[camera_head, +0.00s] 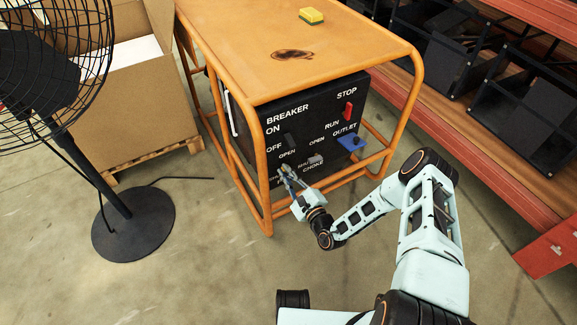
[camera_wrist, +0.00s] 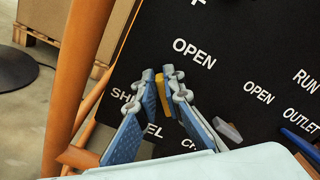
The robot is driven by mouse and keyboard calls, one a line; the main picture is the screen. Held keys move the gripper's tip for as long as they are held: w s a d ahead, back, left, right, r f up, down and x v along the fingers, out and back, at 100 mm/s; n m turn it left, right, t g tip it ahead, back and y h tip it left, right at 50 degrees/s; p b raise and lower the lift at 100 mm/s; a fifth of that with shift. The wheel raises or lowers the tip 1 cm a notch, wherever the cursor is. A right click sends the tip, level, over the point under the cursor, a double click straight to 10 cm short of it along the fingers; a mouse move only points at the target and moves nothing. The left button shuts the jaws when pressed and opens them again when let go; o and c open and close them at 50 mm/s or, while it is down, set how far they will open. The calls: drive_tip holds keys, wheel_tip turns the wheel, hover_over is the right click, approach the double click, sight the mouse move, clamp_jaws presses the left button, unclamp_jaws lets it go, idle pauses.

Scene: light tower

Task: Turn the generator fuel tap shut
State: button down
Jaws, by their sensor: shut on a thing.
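The generator (camera_head: 292,48) is an orange-framed unit with a black control panel (camera_head: 300,105) on its front. My gripper (camera_head: 287,174) is at the panel's lower left. In the wrist view my gripper (camera_wrist: 164,80) is shut on the yellow fuel tap (camera_wrist: 166,76), with one fingertip on each side of it. The visible part of the tap points up, just below the word OPEN. The SHUT and FUEL labels lie to the left and below, partly hidden by my fingers. The tap's base is also hidden.
A grey choke lever (camera_wrist: 228,130) sits right of my fingers. A red run switch (camera_head: 348,111) and blue outlet (camera_head: 352,143) are further right. An orange frame post (camera_wrist: 75,85) stands close on the left.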

drive_tip(key=shift+s+a+f+n+p, duration=0.15)
drive_tip(key=shift+f+n+p, duration=0.4)
drive_tip(key=shift+n, duration=1)
drive_tip(key=shift+s+a+f+n+p, duration=0.15)
drive_tip(key=shift+f+n+p, duration=0.4)
drive_tip(key=shift+n, duration=0.95)
drive_tip(key=shift+s+a+f+n+p, duration=0.15)
drive_tip(key=shift+f+n+p, duration=0.4)
drive_tip(key=shift+n, duration=1)
drive_tip(key=shift+w+r, duration=0.1)
drive_tip(key=c, duration=2)
unclamp_jaws()
drive_tip(key=shift+c, duration=0.2)
wheel_tip(320, 180, up, 10)
drive_tip(key=shift+r, duration=0.1)
